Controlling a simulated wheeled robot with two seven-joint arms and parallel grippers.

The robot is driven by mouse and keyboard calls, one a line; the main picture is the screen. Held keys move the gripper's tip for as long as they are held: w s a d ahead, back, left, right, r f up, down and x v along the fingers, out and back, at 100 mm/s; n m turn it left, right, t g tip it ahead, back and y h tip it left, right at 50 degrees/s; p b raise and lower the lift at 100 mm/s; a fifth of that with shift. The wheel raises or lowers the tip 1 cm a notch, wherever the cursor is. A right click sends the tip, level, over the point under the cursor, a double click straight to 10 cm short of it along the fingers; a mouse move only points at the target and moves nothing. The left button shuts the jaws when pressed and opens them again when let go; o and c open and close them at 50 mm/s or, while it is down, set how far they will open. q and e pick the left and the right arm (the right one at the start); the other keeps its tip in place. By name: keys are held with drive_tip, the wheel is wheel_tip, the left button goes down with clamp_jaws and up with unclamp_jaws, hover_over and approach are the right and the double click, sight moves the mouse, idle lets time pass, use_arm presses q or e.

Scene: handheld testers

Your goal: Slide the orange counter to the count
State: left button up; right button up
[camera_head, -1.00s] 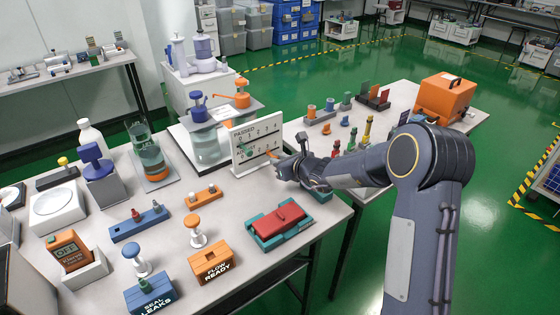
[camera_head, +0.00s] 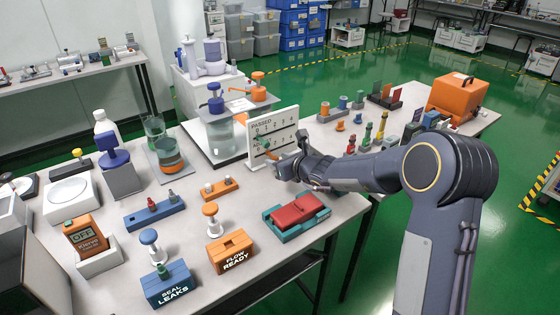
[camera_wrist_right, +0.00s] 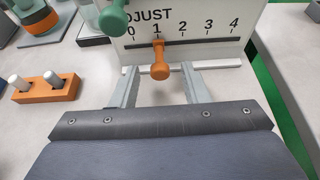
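The orange counter (camera_wrist_right: 160,62) is a knob on the lower slot of the white counting board (camera_wrist_right: 215,50). In the right wrist view it stands by the 1 of the ADJUST scale, marked 0 to 4. It also shows small in the head view (camera_head: 270,155). A green counter (camera_wrist_right: 113,18) sits on the upper row, further left. My right gripper (camera_wrist_right: 162,88) is open, its two fingers spread left and right of the orange counter's front end. No contact is visible. In the head view the right gripper (camera_head: 279,160) is at the board's face. My left gripper is not in view.
A glass jar with a blue pump (camera_head: 218,130) stands behind the board, left of it. A red and teal case (camera_head: 297,213) lies in front near the table edge. An orange block with two pegs (camera_head: 219,189) lies to the left.

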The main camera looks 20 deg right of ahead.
drive_tip(key=shift+s+r, duration=0.1)
drive_tip(key=v, duration=0.7)
drive_tip(key=shift+s+d, duration=0.15)
drive_tip(key=shift+s, duration=0.1)
